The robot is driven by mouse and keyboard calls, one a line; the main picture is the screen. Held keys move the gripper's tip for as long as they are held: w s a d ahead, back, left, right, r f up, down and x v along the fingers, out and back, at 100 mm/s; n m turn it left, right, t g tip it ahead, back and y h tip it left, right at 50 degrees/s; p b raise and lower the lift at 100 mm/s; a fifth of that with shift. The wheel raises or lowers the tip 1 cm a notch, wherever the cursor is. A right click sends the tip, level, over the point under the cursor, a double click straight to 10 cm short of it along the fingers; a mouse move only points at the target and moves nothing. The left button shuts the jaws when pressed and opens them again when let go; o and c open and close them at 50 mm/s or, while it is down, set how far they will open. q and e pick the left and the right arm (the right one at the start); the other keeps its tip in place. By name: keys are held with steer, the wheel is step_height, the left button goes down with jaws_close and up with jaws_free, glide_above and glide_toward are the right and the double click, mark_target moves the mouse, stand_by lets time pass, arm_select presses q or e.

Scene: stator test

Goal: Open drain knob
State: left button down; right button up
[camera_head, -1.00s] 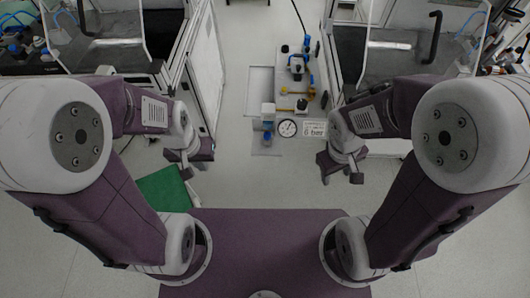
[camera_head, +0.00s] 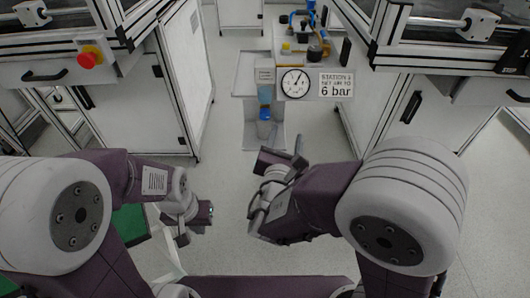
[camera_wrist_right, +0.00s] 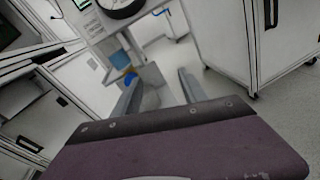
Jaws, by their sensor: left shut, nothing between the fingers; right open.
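A filter unit with a clear bowl (camera_head: 265,95) hangs at the front left corner of the station panel. A small blue part (camera_head: 265,114) sits at its lower end; it may be the drain knob, but detail is too small to be sure. In the right wrist view a blue part (camera_wrist_right: 130,78) shows beyond the left finger. My right gripper (camera_head: 286,152) is open and empty, below and in front of the bowl, apart from it. Its two fingers (camera_wrist_right: 160,88) also show in the wrist view. My left gripper (camera_head: 207,213) is shut and empty, low at the left.
A round gauge (camera_head: 295,83) and a "6 bar" placard (camera_head: 336,86) are on the panel front. White cabinets (camera_head: 173,85) stand on both sides of the aisle. A green mat (camera_head: 130,223) lies at lower left.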

mark_target(265, 116)
steer(key=a+f+n+t+y+b, duration=0.1)
steer(key=a+n+y, duration=0.2)
steer(key=a, duration=0.3)
steer(key=w+b, duration=0.1)
steer(key=w, duration=0.1)
steer(key=w+b, duration=0.1)
steer(key=w, duration=0.2)
steer(key=w+b, duration=0.2)
steer(key=w, duration=0.1)
steer(key=shift+d+f, duration=0.1)
steer(key=shift+d, duration=0.3)
steer(key=shift+w, duration=0.3)
arm_select(q)
step_height(265, 116, down, 7)
steer(key=shift+f, duration=0.1)
arm_select(e)
steer(key=shift+c, duration=0.2)
jaws_close()
